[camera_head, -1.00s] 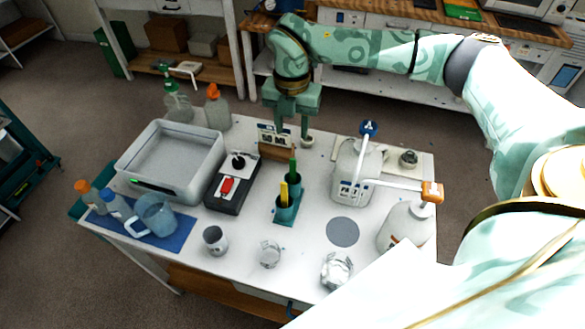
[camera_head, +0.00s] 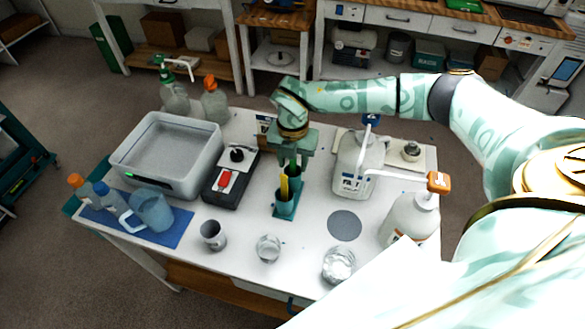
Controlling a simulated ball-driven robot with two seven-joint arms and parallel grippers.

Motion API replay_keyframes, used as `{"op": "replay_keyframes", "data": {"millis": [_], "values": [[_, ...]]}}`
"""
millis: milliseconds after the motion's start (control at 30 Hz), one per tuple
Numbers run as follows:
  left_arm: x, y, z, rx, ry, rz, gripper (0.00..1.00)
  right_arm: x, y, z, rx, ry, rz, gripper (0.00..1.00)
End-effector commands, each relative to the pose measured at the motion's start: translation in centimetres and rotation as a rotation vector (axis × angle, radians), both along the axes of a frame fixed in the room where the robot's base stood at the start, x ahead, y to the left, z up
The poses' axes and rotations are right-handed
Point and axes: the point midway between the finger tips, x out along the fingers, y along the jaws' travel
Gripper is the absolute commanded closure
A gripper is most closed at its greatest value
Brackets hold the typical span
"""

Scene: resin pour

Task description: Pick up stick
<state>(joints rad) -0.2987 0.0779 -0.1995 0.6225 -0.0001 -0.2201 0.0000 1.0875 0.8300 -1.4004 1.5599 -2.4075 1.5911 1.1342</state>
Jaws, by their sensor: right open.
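A yellow stick (camera_head: 284,188) stands upright in the front cup of a teal two-cup holder (camera_head: 285,207) near the middle of the table. A green stick (camera_head: 295,171) stands in the cup behind it, partly hidden by my gripper. My right gripper (camera_head: 291,164) is open, pointing down over the holder, with its fingers around or just above the green stick's top; I cannot tell which. It holds nothing that I can see. My left gripper is not in view.
A large white jug (camera_head: 359,168) and a white pump bottle (camera_head: 408,218) stand to the right. A black device with a red switch (camera_head: 225,181) and a grey tub (camera_head: 170,155) are to the left. Cups (camera_head: 213,235) stand in front.

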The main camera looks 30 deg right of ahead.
Motion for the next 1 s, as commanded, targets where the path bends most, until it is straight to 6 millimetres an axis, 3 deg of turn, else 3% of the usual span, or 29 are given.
{"op": "replay_keyframes", "data": {"millis": [100,233,267,633,1000], "values": [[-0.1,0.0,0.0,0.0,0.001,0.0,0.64,0.0,0.0,0.1,0.0,0.0,0.0,0.59],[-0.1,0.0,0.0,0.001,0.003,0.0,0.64,0.0,0.0,0.1,0.0,0.0,0.0,0.95],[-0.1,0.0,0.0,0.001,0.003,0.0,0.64,0.0,0.0,0.1,0.0,0.0,0.0,1.0],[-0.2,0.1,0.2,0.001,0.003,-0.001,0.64,0.1,0.0,0.9,0.0,-0.003,0.0,1.0],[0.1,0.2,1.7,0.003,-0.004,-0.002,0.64,0.1,-0.1,8.5,-0.001,-0.003,-0.001,1.0]]}}
